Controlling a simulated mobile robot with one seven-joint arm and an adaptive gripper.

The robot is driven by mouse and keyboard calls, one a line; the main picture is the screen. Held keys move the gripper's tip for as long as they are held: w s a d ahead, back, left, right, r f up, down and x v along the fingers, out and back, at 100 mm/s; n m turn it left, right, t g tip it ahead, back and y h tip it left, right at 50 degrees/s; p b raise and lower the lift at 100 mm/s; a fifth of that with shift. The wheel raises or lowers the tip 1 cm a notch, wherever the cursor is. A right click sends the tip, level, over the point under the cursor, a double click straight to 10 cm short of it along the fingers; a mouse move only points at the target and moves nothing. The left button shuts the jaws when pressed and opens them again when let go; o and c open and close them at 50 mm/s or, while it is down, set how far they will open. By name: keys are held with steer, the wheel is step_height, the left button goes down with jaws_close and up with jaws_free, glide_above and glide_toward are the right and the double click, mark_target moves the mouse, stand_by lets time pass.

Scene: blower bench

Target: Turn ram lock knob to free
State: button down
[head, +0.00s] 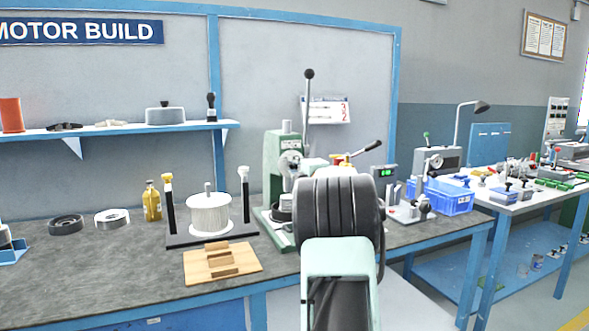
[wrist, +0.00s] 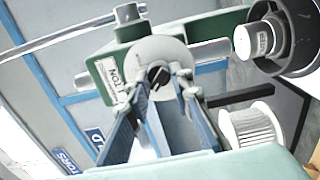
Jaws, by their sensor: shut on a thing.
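The green arbor press (head: 276,147) stands on the bench just left of my arm in the head view. In the wrist view its green body (wrist: 205,33) carries a label, partly readable as "TON". A round grey hub (wrist: 158,48) on the press faces my gripper (wrist: 159,80). The fingers are closed at a small part with a dark slot or bar on its face, apparently the ram lock knob (wrist: 158,71). The fingers hide much of it, and I cannot read its setting. In the head view my arm hides the fingertips.
A white ribbed drum (head: 209,214) stands between two black posts left of the press. A wooden block (head: 222,262) lies in front. The press's long lever (head: 308,110) rises upright. A blue bin (head: 441,197) and a green-lit gauge (head: 385,174) stand to the right.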

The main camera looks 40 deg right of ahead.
steer(key=c, duration=1.7)
jaws_free()
steer(key=v, duration=1.2)
